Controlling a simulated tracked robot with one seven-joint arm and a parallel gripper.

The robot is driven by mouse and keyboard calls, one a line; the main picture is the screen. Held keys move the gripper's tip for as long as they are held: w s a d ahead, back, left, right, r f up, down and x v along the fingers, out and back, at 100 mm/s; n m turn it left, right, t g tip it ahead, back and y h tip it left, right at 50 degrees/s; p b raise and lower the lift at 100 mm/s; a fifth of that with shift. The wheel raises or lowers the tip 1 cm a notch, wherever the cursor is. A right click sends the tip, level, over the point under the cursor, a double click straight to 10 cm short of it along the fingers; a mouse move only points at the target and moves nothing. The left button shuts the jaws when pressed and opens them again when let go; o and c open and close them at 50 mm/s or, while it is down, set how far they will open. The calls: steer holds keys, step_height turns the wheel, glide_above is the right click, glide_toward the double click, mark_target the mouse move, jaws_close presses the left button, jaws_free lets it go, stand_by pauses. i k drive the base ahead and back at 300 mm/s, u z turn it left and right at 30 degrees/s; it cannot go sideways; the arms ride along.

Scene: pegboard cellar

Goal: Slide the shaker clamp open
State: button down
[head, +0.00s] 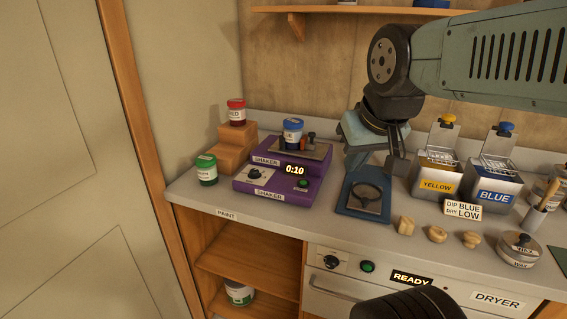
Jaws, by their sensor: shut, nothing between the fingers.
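The purple shaker (315,170) stands on the bench left of centre, with a display reading 0:10 and a dark knob on its front. A blue-lidded jar (293,134) stands upright on its grey top plate. The clamp (311,138) seems to be the small dark part beside the jar on that plate. It is too small to tell how far it is slid. My gripper (384,172) is to the right of the shaker, above a blue pad with a dark ring, pointing down. It is shut and empty, apart from the shaker and clamp.
A red jar (236,112) stands on wooden steps (235,150), and a green jar (206,169) stands left of the shaker. Yellow (437,185) and blue (493,197) dip tanks are on the right. Wooden pegs (437,234) line the front. A shelf (330,10) hangs above.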

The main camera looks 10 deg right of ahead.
mark_target(311, 144)
steer(key=u, duration=1.15)
steer(key=i, duration=0.1)
steer(key=z, duration=3)
steer(key=k, duration=0.55)
steer(key=u, duration=0.85)
steer(key=i, duration=0.55)
steer(key=u, duration=0.2)
